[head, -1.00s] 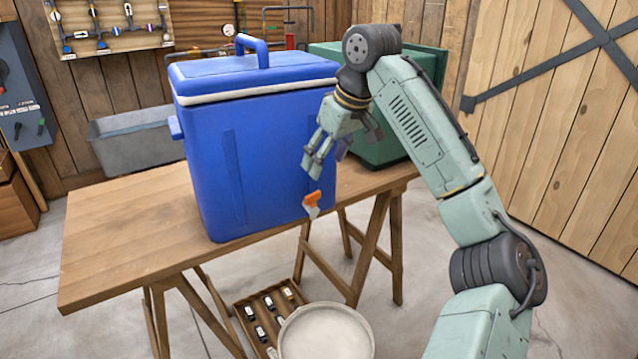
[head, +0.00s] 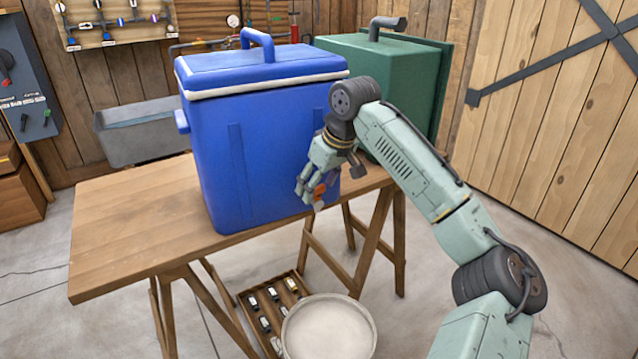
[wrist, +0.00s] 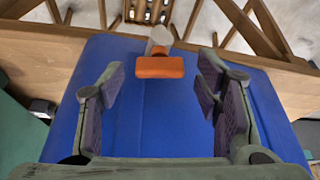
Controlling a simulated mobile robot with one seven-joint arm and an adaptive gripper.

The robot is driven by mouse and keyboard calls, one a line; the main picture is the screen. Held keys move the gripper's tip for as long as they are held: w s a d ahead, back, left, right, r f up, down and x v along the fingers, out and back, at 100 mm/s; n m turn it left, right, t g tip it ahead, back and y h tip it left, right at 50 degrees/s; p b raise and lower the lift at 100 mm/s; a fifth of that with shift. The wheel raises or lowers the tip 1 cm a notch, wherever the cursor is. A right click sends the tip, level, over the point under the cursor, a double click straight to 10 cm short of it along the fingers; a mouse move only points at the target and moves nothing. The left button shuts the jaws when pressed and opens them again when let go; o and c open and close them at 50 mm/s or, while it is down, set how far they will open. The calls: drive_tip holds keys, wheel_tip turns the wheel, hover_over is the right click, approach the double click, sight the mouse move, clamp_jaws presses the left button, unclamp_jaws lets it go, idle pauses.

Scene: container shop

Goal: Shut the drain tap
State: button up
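The blue cooler (head: 240,160) stands on the wooden table with its lid closed. Its drain tap has an orange handle (wrist: 160,67) and a pale spout (wrist: 159,38), low on the cooler's front near the table edge. In the head view the orange tap handle (head: 320,189) is partly hidden behind my fingers. My gripper (head: 312,195) is at the tap; in the wrist view the gripper (wrist: 163,85) is open, with one finger on each side of the orange handle and a gap on both sides. No finger touches the handle there.
A round pale tub (head: 328,328) stands on the floor below the tap, beside a wooden tray (head: 247,306) of small items. A green box (head: 410,95) stands behind the cooler at right. The left of the table (head: 130,225) is clear.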

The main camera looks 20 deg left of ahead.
drive_tip(key=c, duration=1.1)
drive_tip(key=shift+s+a+r+m+t+p, duration=0.15)
drive_tip(key=shift+m+t+p, duration=0.15)
drive_tip(key=shift+m+p, duration=0.55)
drive_tip(key=shift+m+h, duration=0.4)
drive_tip(key=shift+m, duration=0.45)
drive_tip(key=o, duration=1.2)
drive_tip(key=shift+c, duration=0.2)
drive_tip(key=shift+t, duration=0.3)
drive_tip(key=v, duration=1.1)
drive_tip(key=shift+d+r, duration=0.25)
drive_tip(key=shift+r, duration=0.05)
